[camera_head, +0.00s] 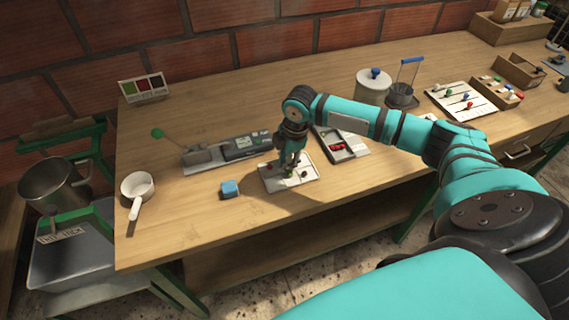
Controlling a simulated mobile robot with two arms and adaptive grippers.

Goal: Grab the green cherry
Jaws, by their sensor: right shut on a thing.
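My right gripper (290,168) points down over a small white tray (302,183) in the middle of the wooden table. It is shut on a small green thing, likely the green cherry (289,174), which is mostly hidden between the fingers. A small dark red cherry (270,166) lies on the tray by the fingers. Another small dark thing is on the tray to the right. My left gripper is out of view.
A grey device (238,148) lies behind the tray. A tray with red pieces (341,144) is to the right. The front middle of the table (200,240) is clear.

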